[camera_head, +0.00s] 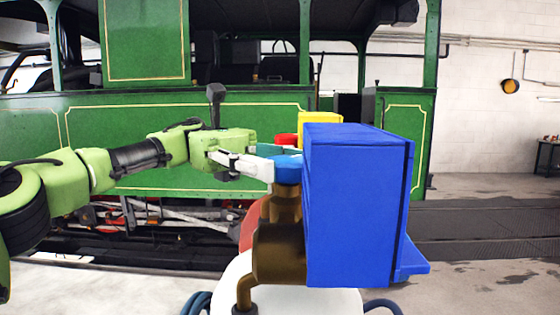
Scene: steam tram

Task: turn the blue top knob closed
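The blue top knob (289,170) sits on top of a brown, bronze-coloured valve body (280,250). The large blue box hides its right side. My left gripper (274,161) comes in from the left at the knob's height. Its two fingers are apart, the near one ending at the knob's left edge and the far one reaching behind it. I cannot tell whether they press on the knob. My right gripper is not in view.
A large blue box (352,210) stands right beside the valve. A yellow block (320,117) and a red piece (286,140) show behind. A white rounded surface (325,301) lies below. The green tram (220,105) fills the background, with open floor at right.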

